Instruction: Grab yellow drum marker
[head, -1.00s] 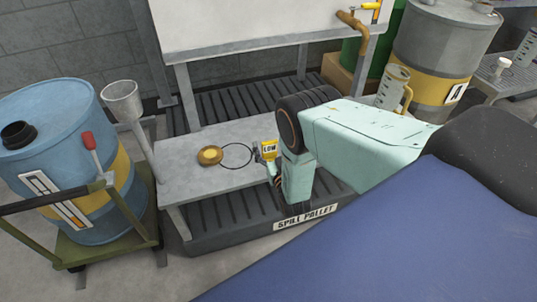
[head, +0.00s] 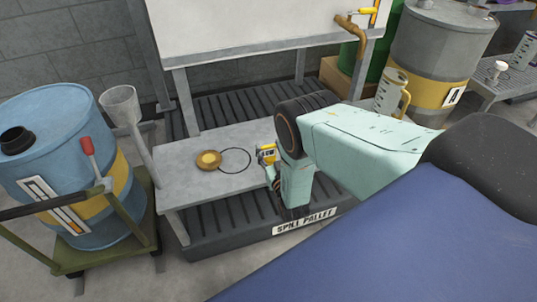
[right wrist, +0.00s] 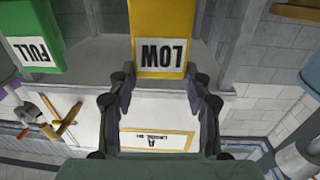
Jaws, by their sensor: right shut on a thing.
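The yellow drum marker (head: 266,153) is a small yellow block with a white LOW label. It is at my right gripper (head: 271,168), over the right part of the grey bench (head: 185,186). In the right wrist view the marker (right wrist: 160,22) shows large, its label upside down, between the fingers of my right gripper (right wrist: 160,85). The gripper is shut on it. In the head view my own arm hides most of the fingers. My left gripper is not in view.
A brass disc (head: 208,160) and a thin black ring (head: 235,160) lie on the bench. A blue drum (head: 60,125) on a cart stands at left, a grey drum (head: 435,50) at back right. A green FULL block (right wrist: 30,35) shows in the right wrist view.

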